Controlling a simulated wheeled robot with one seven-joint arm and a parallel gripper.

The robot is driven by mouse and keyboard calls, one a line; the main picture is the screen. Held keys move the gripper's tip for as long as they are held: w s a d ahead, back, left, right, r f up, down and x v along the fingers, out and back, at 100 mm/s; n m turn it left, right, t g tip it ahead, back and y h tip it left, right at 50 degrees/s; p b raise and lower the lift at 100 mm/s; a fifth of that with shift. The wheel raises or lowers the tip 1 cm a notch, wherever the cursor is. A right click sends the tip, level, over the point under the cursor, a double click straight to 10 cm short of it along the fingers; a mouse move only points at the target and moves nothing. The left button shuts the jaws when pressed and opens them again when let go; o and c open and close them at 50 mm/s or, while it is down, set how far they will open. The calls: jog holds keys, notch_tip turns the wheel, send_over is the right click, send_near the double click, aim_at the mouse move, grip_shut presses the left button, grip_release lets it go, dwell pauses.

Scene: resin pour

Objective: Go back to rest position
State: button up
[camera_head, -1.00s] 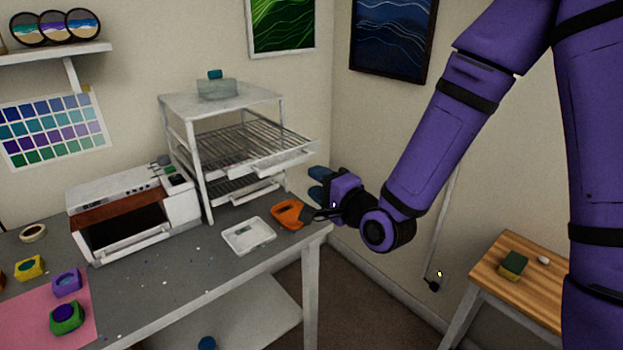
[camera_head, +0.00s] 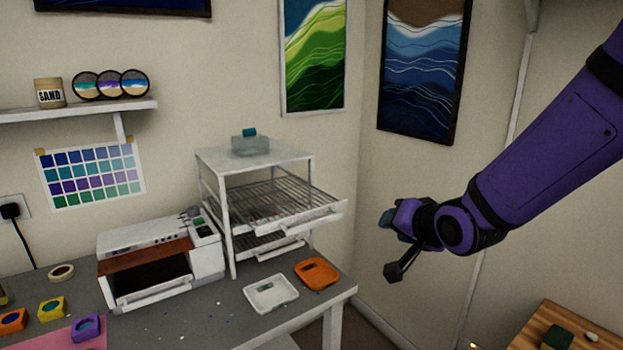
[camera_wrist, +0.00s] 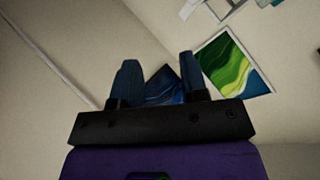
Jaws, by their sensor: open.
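My gripper (camera_head: 386,219) is at the end of my purple arm, in the air to the right of the workbench (camera_head: 215,318) and in front of the wall. In the wrist view my gripper (camera_wrist: 158,75) shows two blue fingers spread apart with nothing between them. Beyond the fingers are the bare wall and framed pictures. No object touches the gripper.
An orange tray (camera_head: 316,273) and a white tray (camera_head: 271,293) lie at the bench's right end. A wire rack (camera_head: 271,158) and a white oven-like machine (camera_head: 160,262) stand behind. A wooden stool (camera_head: 575,330) is at lower right. The air around my gripper is clear.

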jog(key=s+d+r+n+g+h, duration=0.1)
jog(key=s+d+r+g, duration=0.1)
jog(key=s, duration=0.6)
jog(key=s+d+r+n+g+h, duration=0.1)
jog(key=s+d+r+n+g, duration=0.1)
jog(key=s+d+r, duration=0.3)
jog(key=s+d+r+n+g+h, duration=0.1)
jog(key=s+d+r+g+h, duration=0.1)
jog(key=s+d, duration=0.4)
jog(key=s+r, duration=0.1)
jog(key=s, duration=0.4)
jog(key=shift+d+r, duration=0.25)
jog(key=shift+d, duration=0.1)
